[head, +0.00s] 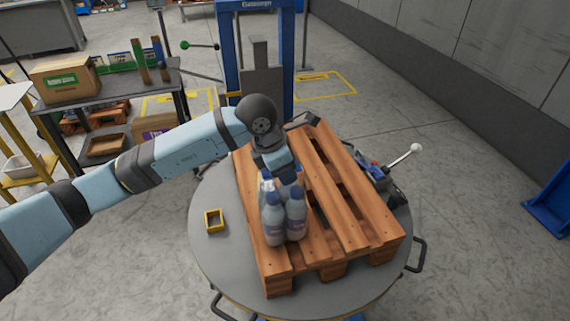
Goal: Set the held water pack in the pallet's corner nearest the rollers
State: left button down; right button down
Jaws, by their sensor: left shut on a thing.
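The water pack (294,218), several clear bottles with blue caps and dark labels, is upright over the near-left part of the wooden pallet (345,212). My left gripper (280,172) is above the pack and shut on it; its fingers are mostly hidden by my wrist and the bottles. I cannot tell whether the pack's base touches the slats. The pallet's slats look otherwise bare. I cannot make out the rollers for certain. My right gripper is out of view.
The pallet sits on a round grey table (215,262) with a small yellow square frame (215,221) at left. A white-knobbed lever (402,161) stands at the right rim. A blue post frame (228,60) rises behind. A cardboard box (65,83) is on a back-left bench.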

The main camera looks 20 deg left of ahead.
pick_arm(q)
jog(key=c, duration=1.3)
grip_release()
jog(key=shift+f, duration=0.15)
jog(key=o, duration=0.5)
jog(key=shift+s, duration=0.1)
jog(key=shift+c, duration=0.2)
jog(key=shift+r, duration=0.2)
jog(key=b+v, duration=0.1)
jog(key=v, duration=1.1)
